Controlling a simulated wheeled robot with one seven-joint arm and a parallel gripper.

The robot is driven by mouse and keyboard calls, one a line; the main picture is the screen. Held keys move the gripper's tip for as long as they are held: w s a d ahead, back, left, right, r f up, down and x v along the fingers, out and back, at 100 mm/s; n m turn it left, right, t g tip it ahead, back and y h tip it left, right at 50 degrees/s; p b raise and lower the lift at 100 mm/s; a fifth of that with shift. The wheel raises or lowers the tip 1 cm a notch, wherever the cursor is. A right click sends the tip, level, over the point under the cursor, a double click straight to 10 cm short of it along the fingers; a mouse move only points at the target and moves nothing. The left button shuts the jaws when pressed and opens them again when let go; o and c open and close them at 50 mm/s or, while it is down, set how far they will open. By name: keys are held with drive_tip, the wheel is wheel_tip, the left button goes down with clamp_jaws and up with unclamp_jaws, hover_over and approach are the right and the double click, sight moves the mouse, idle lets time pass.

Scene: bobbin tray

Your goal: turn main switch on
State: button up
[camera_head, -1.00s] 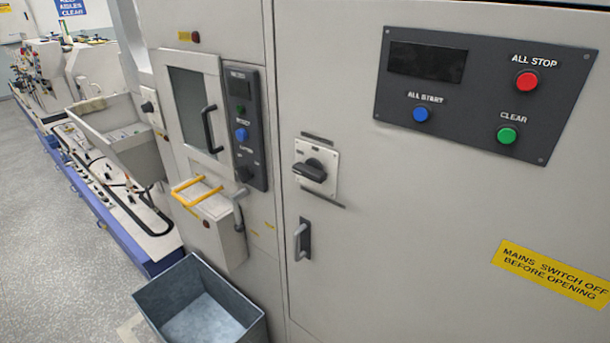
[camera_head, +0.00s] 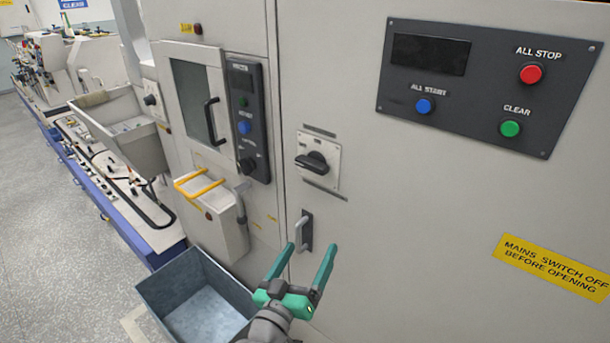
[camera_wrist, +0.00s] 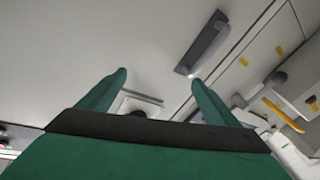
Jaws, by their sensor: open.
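The main switch (camera_head: 313,162) is a black rotary knob on a pale square plate on the cabinet front, left of the button panel. In the head view its knob lies nearly level, pointing left and tilted slightly. My gripper (camera_head: 310,254) has green fingers spread apart with nothing between them. It is below the switch, near the cabinet's grey door handle (camera_head: 302,232), and apart from the switch. In the wrist view my gripper (camera_wrist: 160,85) also shows open, and the switch plate (camera_wrist: 137,103) shows between the fingers, with the knob mostly hidden behind my gripper's body.
The dark button panel (camera_head: 482,120) is at upper right, above a yellow warning label (camera_head: 553,266). A grey open bin (camera_head: 160,283) stands at lower left. A box with a yellow handle (camera_head: 200,186) juts out left of the switch.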

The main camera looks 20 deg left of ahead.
drive_tip(key=a+r+m+h, duration=0.3)
drive_tip(key=a+r+m, duration=0.1)
drive_tip(key=r, duration=0.6)
drive_tip(key=m+g+h, duration=0.2)
drive_tip(key=m, duration=0.2)
approach(308, 168)
drive_tip(key=x, duration=0.7)
drive_tip(key=shift+w+d, duration=0.15)
drive_tip(key=shift+w, duration=0.75)
drive_tip(key=shift+w+d, duration=0.1)
drive_tip(key=shift+d, duration=0.1)
drive_tip(key=c, duration=1.1)
